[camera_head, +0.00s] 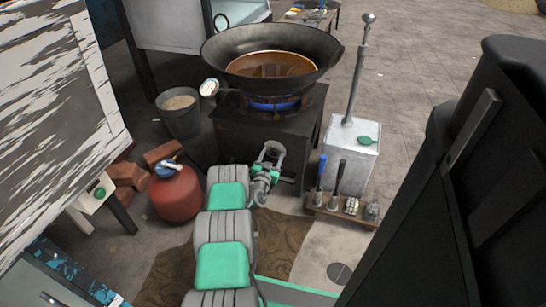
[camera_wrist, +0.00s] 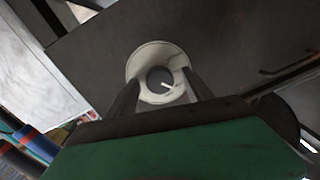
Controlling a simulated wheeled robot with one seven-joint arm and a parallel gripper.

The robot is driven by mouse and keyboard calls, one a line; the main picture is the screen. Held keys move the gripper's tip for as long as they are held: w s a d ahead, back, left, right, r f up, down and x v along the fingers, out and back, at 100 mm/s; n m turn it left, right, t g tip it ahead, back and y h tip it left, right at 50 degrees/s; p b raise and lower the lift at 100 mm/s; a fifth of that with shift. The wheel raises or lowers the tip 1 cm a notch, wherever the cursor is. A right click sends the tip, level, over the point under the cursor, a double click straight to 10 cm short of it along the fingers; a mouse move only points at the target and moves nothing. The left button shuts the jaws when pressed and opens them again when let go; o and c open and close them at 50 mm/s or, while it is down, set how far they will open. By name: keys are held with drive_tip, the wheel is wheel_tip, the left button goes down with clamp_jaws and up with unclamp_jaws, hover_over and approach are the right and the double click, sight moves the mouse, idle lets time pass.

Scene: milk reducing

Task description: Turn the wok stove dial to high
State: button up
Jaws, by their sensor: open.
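The wok stove (camera_head: 232,138) is a dark box with a black wok (camera_head: 218,52) on top, and blue flame burns under the wok. My gripper (camera_head: 270,158) is at the stove's front face. In the wrist view the stove dial (camera_wrist: 158,77) is a dark round knob with a white pointer line on a pale round plate. The pointer slants toward the lower right. My gripper (camera_wrist: 161,88) is open, with one finger on each side of the knob. I cannot tell whether the fingers touch it. The dial is hidden in the head view.
A red gas cylinder (camera_head: 175,192) stands left of my arm, with bricks (camera_head: 127,173) beside it. A grey bucket (camera_head: 180,118) is left of the stove. A metal canister (camera_head: 349,155) and a low rack of tools (camera_head: 338,206) stand to the right.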

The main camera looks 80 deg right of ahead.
drive_tip(key=shift+c, duration=0.6)
clamp_jaws()
drive_tip(key=shift+n, duration=0.3)
drive_tip(key=n+b, duration=0.2)
drive_tip(key=shift+n, duration=0.3)
drive_tip(key=n+b, duration=0.2)
drive_tip(key=n, duration=0.2)
drive_tip(key=shift+y, duration=0.3)
drive_tip(key=n, duration=0.4)
drive_tip(key=shift+s+n+g, duration=0.1)
drive_tip(key=shift+n+g, duration=0.2)
drive_tip(key=shift+g, duration=0.1)
drive_tip(key=shift+s+r+n, duration=0.1)
drive_tip(key=shift+n, duration=1.6)
